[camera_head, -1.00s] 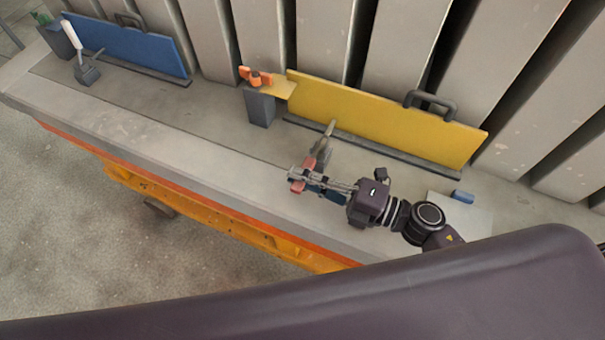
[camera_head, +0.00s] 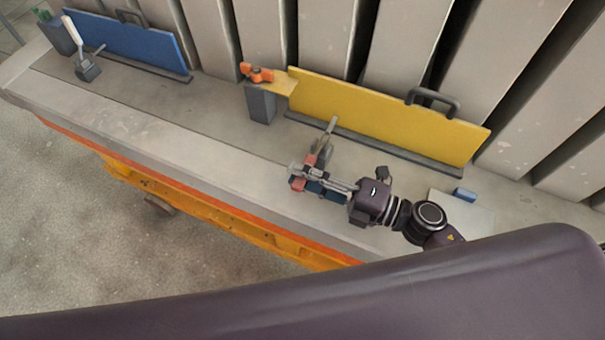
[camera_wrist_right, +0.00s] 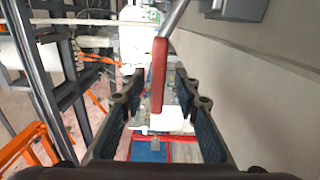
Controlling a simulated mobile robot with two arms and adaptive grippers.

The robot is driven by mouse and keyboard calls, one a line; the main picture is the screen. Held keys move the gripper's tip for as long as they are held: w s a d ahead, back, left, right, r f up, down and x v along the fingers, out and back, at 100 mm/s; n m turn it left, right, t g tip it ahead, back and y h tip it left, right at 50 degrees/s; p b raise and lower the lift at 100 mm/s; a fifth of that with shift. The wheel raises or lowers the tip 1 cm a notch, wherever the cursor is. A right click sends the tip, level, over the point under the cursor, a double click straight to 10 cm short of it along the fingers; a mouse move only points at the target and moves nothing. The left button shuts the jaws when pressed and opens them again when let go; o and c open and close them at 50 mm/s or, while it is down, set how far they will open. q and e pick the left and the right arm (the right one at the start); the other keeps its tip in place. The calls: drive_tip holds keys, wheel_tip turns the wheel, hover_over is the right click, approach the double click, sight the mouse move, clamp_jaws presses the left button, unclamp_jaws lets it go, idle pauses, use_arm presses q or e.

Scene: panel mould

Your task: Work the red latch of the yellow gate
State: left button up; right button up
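The yellow gate (camera_head: 375,110), a long panel with a dark handle on top, stands along the back of the bench. Its latch (camera_head: 321,152) is a grey metal clamp in front of the panel. The latch's red handle (camera_head: 310,160) is partly covered by my right gripper (camera_head: 300,176). In the right wrist view the red handle (camera_wrist_right: 158,75) lies between the two fingers of my right gripper (camera_wrist_right: 157,88). The fingers are apart, with a gap showing on each side of the handle. My left gripper is not in view.
An orange knob (camera_head: 257,74) sits by a grey post (camera_head: 262,105) at the gate's left end. A blue gate (camera_head: 125,45) and a white-handled clamp (camera_head: 86,66) stand at far left. A small blue block (camera_head: 464,194) lies at right. The bench between is clear.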

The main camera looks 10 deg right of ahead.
drive_tip(key=v, duration=1.2)
drive_tip(key=shift+r, duration=0.1)
idle(0.4)
